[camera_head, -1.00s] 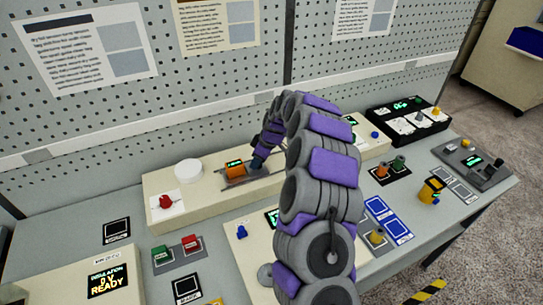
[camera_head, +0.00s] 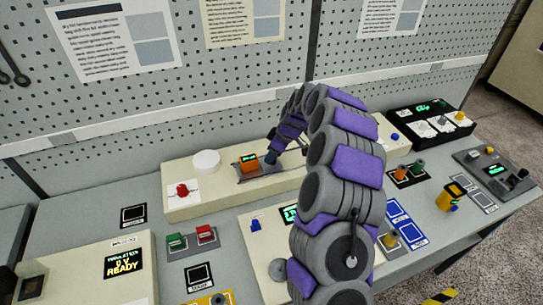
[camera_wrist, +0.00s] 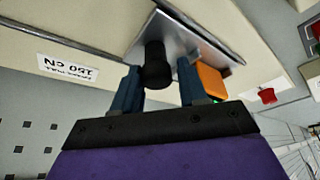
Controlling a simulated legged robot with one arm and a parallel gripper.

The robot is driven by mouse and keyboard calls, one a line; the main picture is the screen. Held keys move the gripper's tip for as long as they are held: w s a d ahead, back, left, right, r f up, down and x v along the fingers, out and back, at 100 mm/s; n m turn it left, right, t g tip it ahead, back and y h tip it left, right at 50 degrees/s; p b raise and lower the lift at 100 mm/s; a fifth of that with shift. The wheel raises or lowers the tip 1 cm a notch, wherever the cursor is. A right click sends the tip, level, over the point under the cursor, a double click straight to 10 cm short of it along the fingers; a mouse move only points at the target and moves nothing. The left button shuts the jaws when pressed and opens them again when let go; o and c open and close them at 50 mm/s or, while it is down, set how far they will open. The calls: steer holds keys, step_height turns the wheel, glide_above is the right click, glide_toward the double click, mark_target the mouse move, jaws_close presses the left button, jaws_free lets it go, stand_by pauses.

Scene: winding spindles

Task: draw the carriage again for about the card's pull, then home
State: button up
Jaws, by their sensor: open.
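An orange block (camera_head: 248,163) with a small green display sits on a metal plate (camera_head: 241,177) on the cream bench unit. In the wrist view the orange block (camera_wrist: 212,82) is just right of my right finger. A dark round knob (camera_wrist: 155,65) stands at the metal plate (camera_wrist: 185,42). My gripper (camera_wrist: 157,90) is open, its two blue fingers on either side of the knob, with visible gaps. In the head view my gripper (camera_head: 272,158) is right beside the orange block. A card (camera_wrist: 68,70) reads 150 cN. Which part is the carriage is not clear.
A white cylinder (camera_head: 206,161) and a red knob (camera_head: 182,190) are left of the plate. A panel (camera_head: 123,263) reads INSULATION 0 V READY. My arm hides the bench's middle.

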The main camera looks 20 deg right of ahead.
steer(key=p+v, duration=0.2)
steer(key=v, duration=1.3)
steer(key=shift+d+r, duration=0.2)
steer(key=shift+d, duration=0.05)
steer(key=shift+s, duration=0.1)
steer(key=s+a+r+m+g, duration=0.1)
steer(key=s+a+r, duration=0.2)
steer(key=s+a, duration=0.55)
steer(key=s+a+r+m+g, duration=0.25)
steer(key=s+a, duration=0.35)
steer(key=s, duration=0.5)
steer(key=s+f+m+h, duration=0.1)
steer(key=s+m, duration=0.2)
steer(key=s, duration=0.9)
steer(key=s+d+f+m+g+h, duration=0.1)
steer(key=s+f+m+h, duration=0.1)
steer(key=s, duration=1.1)
steer(key=shift+s+d+f+m, duration=0.15)
steer(key=shift+s+f+m, duration=0.05)
steer(key=shift+s+m, duration=0.2)
